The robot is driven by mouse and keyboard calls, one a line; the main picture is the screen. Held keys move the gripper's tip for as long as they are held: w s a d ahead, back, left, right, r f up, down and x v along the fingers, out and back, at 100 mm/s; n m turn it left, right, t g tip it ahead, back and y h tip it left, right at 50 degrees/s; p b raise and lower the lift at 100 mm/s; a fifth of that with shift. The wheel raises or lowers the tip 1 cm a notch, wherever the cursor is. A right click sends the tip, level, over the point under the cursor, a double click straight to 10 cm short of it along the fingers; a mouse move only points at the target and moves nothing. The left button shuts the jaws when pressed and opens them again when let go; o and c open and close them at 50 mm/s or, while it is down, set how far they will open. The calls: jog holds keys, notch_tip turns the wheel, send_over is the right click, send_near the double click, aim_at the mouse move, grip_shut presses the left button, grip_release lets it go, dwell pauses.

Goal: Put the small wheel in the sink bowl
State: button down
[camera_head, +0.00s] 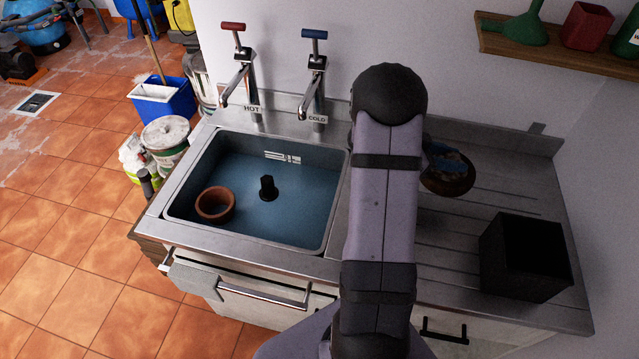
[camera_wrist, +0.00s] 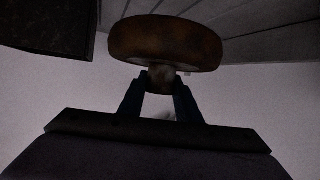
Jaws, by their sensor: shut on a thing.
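The small wheel, a brown round disc with a short hub, shows in the wrist view (camera_wrist: 165,42). My gripper (camera_wrist: 161,80) is shut on the hub, one dark finger on each side. In the head view the wheel (camera_head: 452,184) is right of my arm, over the ribbed drainer, partly hidden by the gripper; its height above the surface is hard to tell. The sink bowl (camera_head: 318,233), blue inside, is left of my arm. A terracotta ring or pot (camera_head: 215,205) and a black upright piece (camera_head: 268,188) are in the bowl.
A black open box (camera_head: 523,257) stands on the drainer at the right. Hot (camera_head: 240,70) and cold (camera_head: 314,75) taps rise behind the bowl. A wooden shelf (camera_head: 560,52) is at the upper right. Much of the bowl is free.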

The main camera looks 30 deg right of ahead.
jog(key=w+a+f+n+t+b, duration=0.3)
jog(key=w+a+n+t, duration=0.45)
jog(key=w+a, duration=1.4)
jog(key=s+a+f+n+t+b, duration=0.1)
jog(key=a+f+n+t, duration=0.1)
jog(key=a, duration=0.8)
jog(key=a+f+n+t+b, duration=0.1)
jog(key=a+t, duration=0.2)
jog(key=a, duration=0.6)
jog(key=shift+s+d+m+g, duration=0.85)
jog(key=shift+s+d+g, duration=0.35)
jog(key=shift+s, duration=0.9)
notch_tip(320, 180, down, 11)
jog(key=p, duration=0.1)
jog(key=shift+r, duration=0.2)
jog(key=shift+f, duration=0.6)
